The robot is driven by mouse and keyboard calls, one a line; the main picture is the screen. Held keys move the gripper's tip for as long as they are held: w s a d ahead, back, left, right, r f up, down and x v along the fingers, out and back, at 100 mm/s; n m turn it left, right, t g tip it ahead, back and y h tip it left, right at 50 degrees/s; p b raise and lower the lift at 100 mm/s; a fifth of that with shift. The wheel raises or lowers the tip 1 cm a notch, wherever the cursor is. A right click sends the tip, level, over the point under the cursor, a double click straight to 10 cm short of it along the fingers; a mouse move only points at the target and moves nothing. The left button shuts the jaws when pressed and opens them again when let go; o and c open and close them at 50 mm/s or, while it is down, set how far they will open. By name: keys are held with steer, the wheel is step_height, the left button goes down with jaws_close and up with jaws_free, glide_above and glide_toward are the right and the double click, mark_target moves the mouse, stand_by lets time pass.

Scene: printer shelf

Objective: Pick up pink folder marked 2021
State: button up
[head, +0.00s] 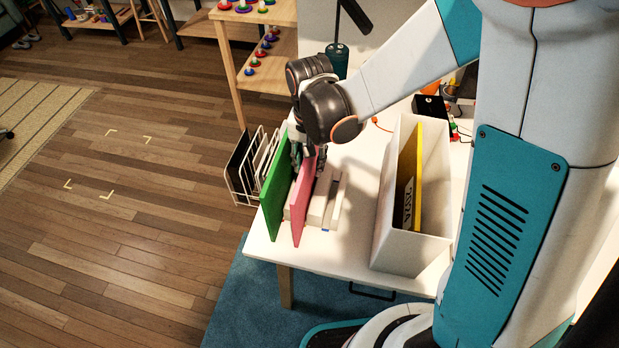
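The pink folder (303,208) stands upright on the white table, just right of a green folder (271,205). No 2021 mark can be read on its visible side. My gripper (308,161) points down at the far upper part of the pink folder, with one dark finger on its left and one on its right. The fingers are small and partly covered by the wrist. I cannot tell whether they press on the folder or stand apart from it.
Pale grey blocks (329,203) stand right of the pink folder. A white open bin (437,190) holds a yellow folder (419,180) with a label. A white wire rack (237,185) is beyond the table's left edge.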

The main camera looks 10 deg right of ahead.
steer(key=shift+r, duration=0.1)
jaws_close()
steer(key=shift+r, duration=0.1)
